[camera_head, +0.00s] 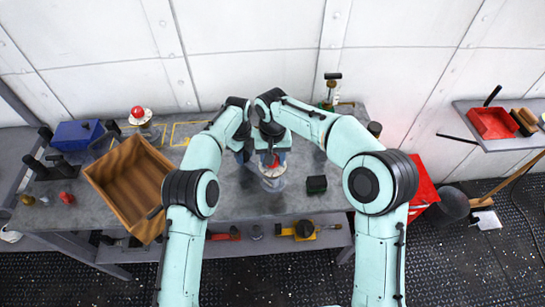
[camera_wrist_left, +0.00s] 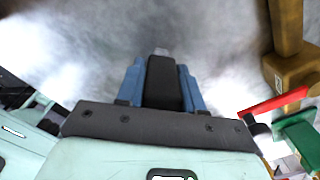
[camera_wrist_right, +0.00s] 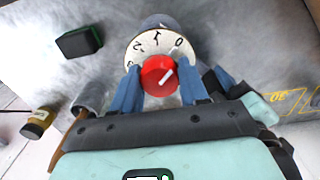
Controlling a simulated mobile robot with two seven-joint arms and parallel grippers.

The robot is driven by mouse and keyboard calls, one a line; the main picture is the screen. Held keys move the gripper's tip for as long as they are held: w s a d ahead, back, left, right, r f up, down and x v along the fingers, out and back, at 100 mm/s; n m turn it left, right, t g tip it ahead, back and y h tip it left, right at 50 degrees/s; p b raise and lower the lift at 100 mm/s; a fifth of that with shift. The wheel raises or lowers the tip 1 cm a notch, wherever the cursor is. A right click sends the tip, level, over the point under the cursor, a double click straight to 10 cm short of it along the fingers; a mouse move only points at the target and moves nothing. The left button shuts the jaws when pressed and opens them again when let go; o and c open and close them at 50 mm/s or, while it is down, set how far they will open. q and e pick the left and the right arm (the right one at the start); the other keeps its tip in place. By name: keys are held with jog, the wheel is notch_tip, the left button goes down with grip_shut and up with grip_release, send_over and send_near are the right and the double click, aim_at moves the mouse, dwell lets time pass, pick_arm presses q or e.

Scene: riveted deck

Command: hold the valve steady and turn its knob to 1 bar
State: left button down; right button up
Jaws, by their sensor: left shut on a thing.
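The valve's red knob (camera_wrist_right: 159,75) has a white pointer and sits on a white dial (camera_wrist_right: 142,47) with printed numbers. The pointer slants up and right, towards the 0 side. The knob also shows in the head view (camera_head: 270,160), above the valve's pale rounded body (camera_head: 273,184). My right gripper (camera_wrist_right: 160,80) is open, with its blue fingers on either side of the knob; contact is unclear. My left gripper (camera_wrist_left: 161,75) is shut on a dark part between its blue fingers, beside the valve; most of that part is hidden.
An open wooden crate (camera_head: 130,185) stands tilted at the left of the bench, near a blue box (camera_head: 78,134). A small dark green-edged block (camera_head: 316,184) lies right of the valve. A red tray (camera_head: 491,122) is on the right shelf. Bare bench lies between crate and valve.

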jog(key=c, duration=0.3)
jog(key=shift+c, duration=0.2)
jog(key=shift+n, duration=0.3)
jog(key=n, duration=0.3)
jog(key=shift+n, duration=2)
jog(key=o, duration=1.1)
